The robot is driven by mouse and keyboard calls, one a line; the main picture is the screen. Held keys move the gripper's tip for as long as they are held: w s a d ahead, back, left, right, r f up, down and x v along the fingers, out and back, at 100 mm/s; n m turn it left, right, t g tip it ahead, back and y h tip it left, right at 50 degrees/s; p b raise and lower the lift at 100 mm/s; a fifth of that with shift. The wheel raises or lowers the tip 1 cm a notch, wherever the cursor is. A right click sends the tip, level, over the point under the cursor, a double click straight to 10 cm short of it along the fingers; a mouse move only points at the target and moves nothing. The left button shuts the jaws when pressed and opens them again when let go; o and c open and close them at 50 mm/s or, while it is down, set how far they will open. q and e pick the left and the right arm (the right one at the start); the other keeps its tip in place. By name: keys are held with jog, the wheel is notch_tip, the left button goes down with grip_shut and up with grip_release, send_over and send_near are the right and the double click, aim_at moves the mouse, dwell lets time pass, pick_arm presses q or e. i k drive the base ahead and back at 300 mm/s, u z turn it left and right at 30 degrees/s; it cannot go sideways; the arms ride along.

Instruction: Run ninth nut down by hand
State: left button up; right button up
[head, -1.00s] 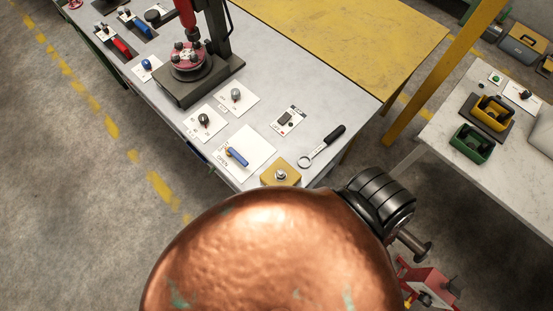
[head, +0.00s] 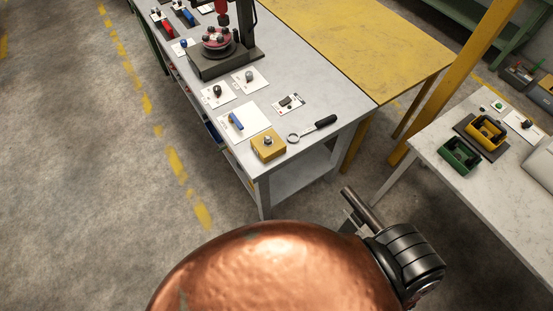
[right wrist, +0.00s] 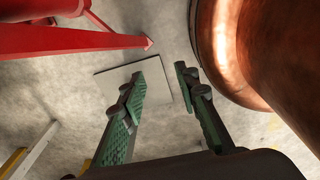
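The flanged spool (head: 217,40) stands on a dark base at the far end of the grey bench, its red top ringed by several dark nuts. A red tool (head: 222,14) on a black post hangs above it. A yellow block (head: 268,148) with a metal nut or stud on top sits at the bench's near corner. Which nut is the ninth I cannot tell. My right gripper (right wrist: 162,76) is open and empty in the right wrist view, over the floor and a flat grey plate (right wrist: 120,88). My left gripper is not in view.
A ring-ended wrench (head: 313,128), a blue-handled tool (head: 236,122) and small parts on white cards lie on the bench (head: 335,108). A yellow post (head: 450,85) stands beside it. A side table at right holds green (head: 460,155) and yellow bins (head: 487,131). Red bars (right wrist: 70,40) are near my right gripper.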

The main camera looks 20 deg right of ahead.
aim_at(268, 141)
jog(key=z, duration=0.8)
jog(key=i, duration=0.25)
jog(key=u, duration=0.1)
